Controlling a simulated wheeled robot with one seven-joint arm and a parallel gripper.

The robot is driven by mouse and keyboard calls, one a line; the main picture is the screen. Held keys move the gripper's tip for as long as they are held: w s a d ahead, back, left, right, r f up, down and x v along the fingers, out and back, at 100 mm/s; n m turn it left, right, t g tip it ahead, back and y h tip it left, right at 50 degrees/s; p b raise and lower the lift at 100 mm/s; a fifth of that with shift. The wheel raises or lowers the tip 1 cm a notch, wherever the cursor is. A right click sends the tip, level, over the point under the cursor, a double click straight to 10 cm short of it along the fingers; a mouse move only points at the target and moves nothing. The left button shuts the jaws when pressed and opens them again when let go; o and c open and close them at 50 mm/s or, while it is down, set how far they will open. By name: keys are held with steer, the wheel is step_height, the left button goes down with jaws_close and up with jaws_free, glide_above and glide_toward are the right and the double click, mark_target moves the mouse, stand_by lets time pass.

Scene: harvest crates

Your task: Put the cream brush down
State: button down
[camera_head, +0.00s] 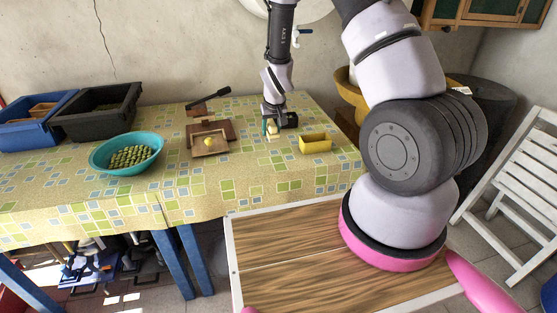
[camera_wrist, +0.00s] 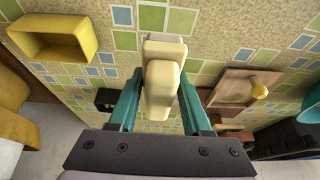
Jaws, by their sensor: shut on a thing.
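The cream brush (camera_wrist: 162,85) is between the teal fingers of my gripper (camera_wrist: 160,100) in the wrist view, and the fingers are shut on it. In the head view my gripper (camera_head: 272,125) is low over the patterned table (camera_head: 240,170), pointing down, with the cream brush (camera_head: 272,130) at its tips. I cannot tell whether the brush touches the cloth.
A yellow box (camera_head: 315,145) lies to the right of my gripper. A wooden press (camera_head: 210,143) with a dark handle stands to the left, then a teal bowl (camera_head: 127,153) of green items. Black (camera_head: 98,112) and blue (camera_head: 35,125) crates are far left. Bare cloth lies in front.

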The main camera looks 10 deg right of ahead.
glide_above(273, 158)
steer(key=f, duration=0.3)
steer(key=s+f, duration=0.1)
steer(key=f, duration=0.1)
steer(key=shift+f, duration=0.3)
steer(key=shift+w+a+f, duration=0.1)
steer(key=shift+f, duration=1)
steer(key=shift+a+f, duration=0.1)
steer(key=shift+f, duration=1)
steer(key=shift+f, duration=0.25)
steer(key=shift+c, duration=1.7)
jaws_free()
steer(key=shift+d, duration=0.1)
steer(key=shift+d, duration=0.1)
